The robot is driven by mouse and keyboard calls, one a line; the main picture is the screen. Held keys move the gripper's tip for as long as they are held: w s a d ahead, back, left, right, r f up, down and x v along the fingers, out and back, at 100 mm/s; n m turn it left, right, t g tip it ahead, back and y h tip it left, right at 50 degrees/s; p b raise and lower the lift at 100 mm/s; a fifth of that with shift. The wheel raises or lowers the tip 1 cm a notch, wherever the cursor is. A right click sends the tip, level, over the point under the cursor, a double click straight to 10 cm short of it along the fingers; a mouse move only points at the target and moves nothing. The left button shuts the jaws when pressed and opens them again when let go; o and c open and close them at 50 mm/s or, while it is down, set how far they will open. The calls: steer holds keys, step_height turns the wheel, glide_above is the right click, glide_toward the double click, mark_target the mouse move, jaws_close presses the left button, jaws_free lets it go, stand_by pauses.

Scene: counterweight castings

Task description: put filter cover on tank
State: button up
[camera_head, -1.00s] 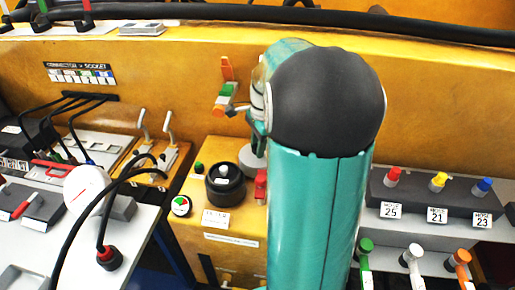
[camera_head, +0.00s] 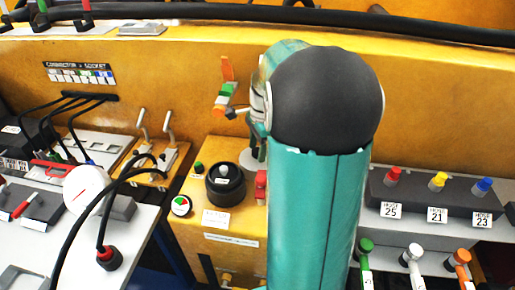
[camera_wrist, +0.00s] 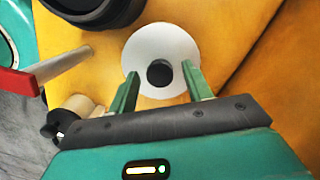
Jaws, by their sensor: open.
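A white round disc with a black knob (camera_wrist: 159,74), which looks like the filter cover, lies on the yellow surface in the wrist view. Its edge (camera_head: 248,161) shows beside my arm in the head view. My gripper (camera_wrist: 160,76) is open, with a green finger on either side of the knob and nothing clamped. A black round neck (camera_head: 225,184) with a grey knob inside, apparently the tank opening, stands left of the disc in the head view. Part of this neck (camera_wrist: 95,8) shows at the top of the wrist view. My arm hides much of the disc in the head view.
A red-ended lever (camera_wrist: 20,82) lies left of my gripper in the wrist view. A gauge (camera_head: 180,206) and a green button (camera_head: 198,168) sit near the black neck. An orange and green handle (camera_head: 226,88) projects from the wall behind.

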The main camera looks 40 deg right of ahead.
step_height(320, 180, up, 12)
steer(key=d+f, duration=0.1)
steer(key=s+a+n+t, duration=0.1)
steer(key=s+a+n, duration=0.3)
steer(key=a+n, duration=0.3)
steer(key=s+a+n+t+h, duration=0.1)
steer(key=s+a+n+t, duration=0.1)
steer(key=a+n, duration=0.5)
steer(key=s+a+f+n+t, duration=0.1)
steer(key=s+a+n, duration=0.4)
steer(key=a, duration=0.9)
steer(key=n+t, duration=0.1)
steer(key=n, duration=0.1)
steer(key=shift+s+n, duration=0.35)
steer(key=shift+n, duration=0.05)
steer(key=shift+s+d, duration=0.1)
steer(key=shift+d, duration=0.05)
